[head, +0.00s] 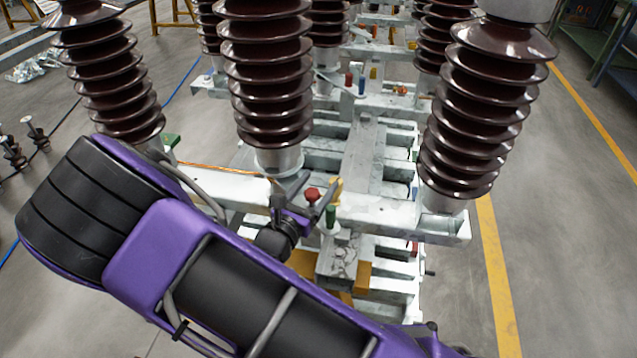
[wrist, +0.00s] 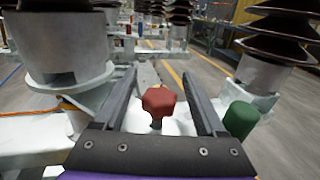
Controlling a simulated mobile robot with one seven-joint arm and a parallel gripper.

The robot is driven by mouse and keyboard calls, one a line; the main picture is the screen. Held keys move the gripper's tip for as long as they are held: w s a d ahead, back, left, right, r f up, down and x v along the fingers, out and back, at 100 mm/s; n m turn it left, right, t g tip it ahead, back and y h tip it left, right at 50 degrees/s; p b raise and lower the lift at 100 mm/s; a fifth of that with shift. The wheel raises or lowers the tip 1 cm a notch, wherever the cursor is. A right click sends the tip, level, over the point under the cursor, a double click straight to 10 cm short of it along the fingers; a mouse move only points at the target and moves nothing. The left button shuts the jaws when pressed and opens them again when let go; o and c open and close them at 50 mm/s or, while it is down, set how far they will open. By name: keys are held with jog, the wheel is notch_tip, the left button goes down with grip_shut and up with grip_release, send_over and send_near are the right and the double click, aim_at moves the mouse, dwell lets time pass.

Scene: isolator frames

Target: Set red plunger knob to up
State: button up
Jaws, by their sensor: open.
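The red plunger knob (head: 312,194) stands on the pale metal beam in the head view, just beyond my gripper. In the wrist view the red knob (wrist: 159,101) has a faceted head on a short dark stem. My gripper (head: 308,205) is open, and its two fingers show in the wrist view (wrist: 160,92) on either side of the knob, with gaps left and right. Contact with the knob is not visible. Whether the knob is up or down is hard to tell.
A green knob (wrist: 240,119) stands close outside the right finger; a yellow part (head: 336,188) is near it in the head view. Large brown ribbed insulators (head: 265,80) rise at left and right (head: 470,120). Grey floor (head: 560,250) lies free to the right.

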jog(key=shift+w+d, duration=0.25)
jog(key=shift+w, duration=0.2)
grip_shut()
dwell(1.2)
